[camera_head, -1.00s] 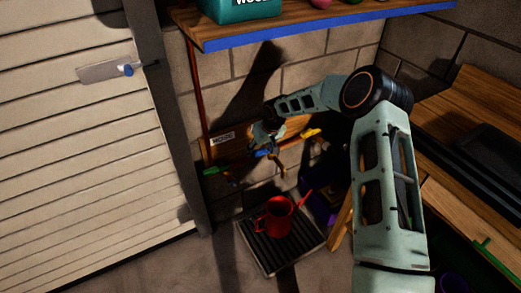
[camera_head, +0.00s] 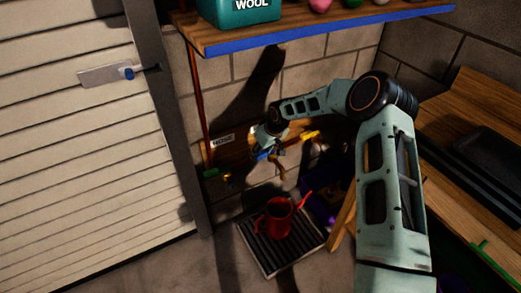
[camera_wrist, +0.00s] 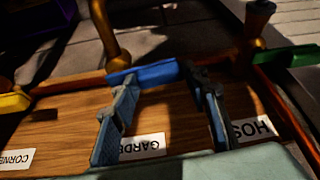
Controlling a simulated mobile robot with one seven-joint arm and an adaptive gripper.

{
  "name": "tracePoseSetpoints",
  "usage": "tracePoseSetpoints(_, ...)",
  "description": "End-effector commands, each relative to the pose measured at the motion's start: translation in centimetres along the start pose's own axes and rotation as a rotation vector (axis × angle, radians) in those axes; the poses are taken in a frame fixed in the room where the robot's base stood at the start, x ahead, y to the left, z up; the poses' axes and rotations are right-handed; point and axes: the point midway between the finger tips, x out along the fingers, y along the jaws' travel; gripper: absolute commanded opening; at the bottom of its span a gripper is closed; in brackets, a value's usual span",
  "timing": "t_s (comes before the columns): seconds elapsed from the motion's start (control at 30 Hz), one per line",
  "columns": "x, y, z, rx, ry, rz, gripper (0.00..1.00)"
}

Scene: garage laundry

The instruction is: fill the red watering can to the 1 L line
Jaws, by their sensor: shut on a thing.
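The red watering can (camera_head: 279,218) stands upright on a dark slatted drain grate (camera_head: 262,252) on the floor. Its spout points up to the right; its water level and any 1 L line cannot be made out. Above it, a wooden board (camera_wrist: 60,128) carries brass taps with coloured levers. My gripper (camera_head: 267,146) is at the middle tap. In the wrist view its fingers (camera_wrist: 166,80) straddle the blue lever (camera_wrist: 145,74), beside a label reading "GARDE", and are shut on it. I cannot make out any water stream.
A yellow lever (camera_wrist: 14,102) and a green lever (camera_wrist: 287,55) flank the blue one, with labels "CORNE" and "HOS". A blue-edged shelf (camera_head: 330,30) overhangs the taps. A wooden bench (camera_head: 462,105) is at right, a slatted door (camera_head: 75,170) at left.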

Motion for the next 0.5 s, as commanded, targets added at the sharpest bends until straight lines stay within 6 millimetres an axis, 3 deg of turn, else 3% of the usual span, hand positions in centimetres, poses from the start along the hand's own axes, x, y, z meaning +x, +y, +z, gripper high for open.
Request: tracePoseSetpoints(0.5, -0.32, 0.17, 0.71, -0.122, 0.001, -0.051, 0.00)
